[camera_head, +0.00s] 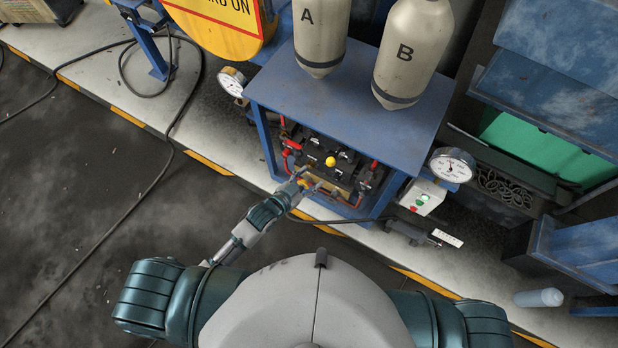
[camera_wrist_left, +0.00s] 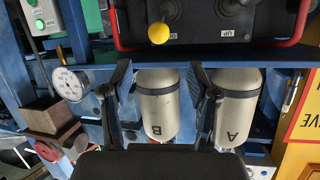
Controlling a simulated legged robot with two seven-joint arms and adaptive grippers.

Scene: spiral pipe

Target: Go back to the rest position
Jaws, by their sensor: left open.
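My left gripper (camera_head: 306,184) is open, with nothing between its fingers. It is in front of the blue stand (camera_head: 345,85), close to the near edge of a black control box (camera_head: 345,165). The box has a lever with a yellow ball knob (camera_head: 330,161). In the left wrist view, which is upside down, the open fingers (camera_wrist_left: 158,82) point toward the box (camera_wrist_left: 215,22) and stand apart from the yellow knob (camera_wrist_left: 158,33). My right gripper is not in view.
A black cable runs near my left forearm.

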